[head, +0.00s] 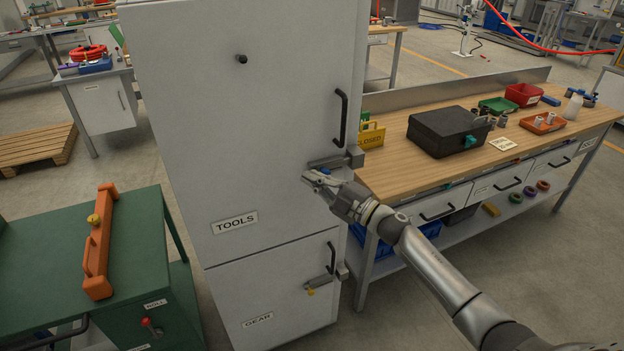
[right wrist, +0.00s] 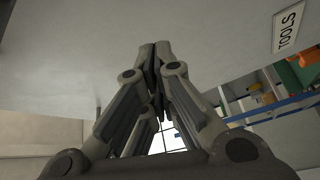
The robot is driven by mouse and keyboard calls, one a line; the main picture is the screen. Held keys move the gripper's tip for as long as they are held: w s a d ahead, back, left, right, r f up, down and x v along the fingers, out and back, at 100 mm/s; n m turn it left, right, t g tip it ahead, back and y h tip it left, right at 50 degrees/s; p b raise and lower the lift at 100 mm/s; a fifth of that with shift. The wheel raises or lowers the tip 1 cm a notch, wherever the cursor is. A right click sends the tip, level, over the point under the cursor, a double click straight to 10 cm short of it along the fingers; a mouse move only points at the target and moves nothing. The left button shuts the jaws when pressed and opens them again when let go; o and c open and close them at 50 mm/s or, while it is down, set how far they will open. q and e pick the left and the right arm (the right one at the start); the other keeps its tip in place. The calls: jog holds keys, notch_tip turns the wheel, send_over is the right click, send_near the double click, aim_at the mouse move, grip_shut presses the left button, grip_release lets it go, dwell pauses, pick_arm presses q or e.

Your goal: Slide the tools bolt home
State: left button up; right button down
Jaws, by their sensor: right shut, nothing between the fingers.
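The tall grey cabinet's upper door (head: 270,110) is shut or nearly so and carries the TOOLS label (head: 234,222). The tools bolt (head: 322,163) is a grey bar at the door's right edge, with a bracket (head: 356,157) on its right; my gripper partly hides it, and I cannot tell how far the bar reaches in. My right gripper (head: 312,178) is shut and empty, just below the bolt's left end; contact is unclear. In the right wrist view the closed fingertips (right wrist: 157,50) are close to the grey door, with the TOOLS label (right wrist: 288,30) at upper right. My left gripper is out of view.
A black handle (head: 341,118) stands out above the bolt. Below is the GEAR door (head: 275,290) with its own bolt (head: 318,281). A wooden workbench (head: 400,178) with a black case (head: 440,132) stands right; a green cabinet (head: 140,240) stands left.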

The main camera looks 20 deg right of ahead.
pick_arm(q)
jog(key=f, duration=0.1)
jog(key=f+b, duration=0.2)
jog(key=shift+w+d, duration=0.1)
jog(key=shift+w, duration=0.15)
pick_arm(e)
jog(key=v, duration=0.9)
jog(key=shift+w+d+f, duration=0.2)
jog(key=shift+d+f, duration=0.05)
jog(key=shift+d, duration=0.2)
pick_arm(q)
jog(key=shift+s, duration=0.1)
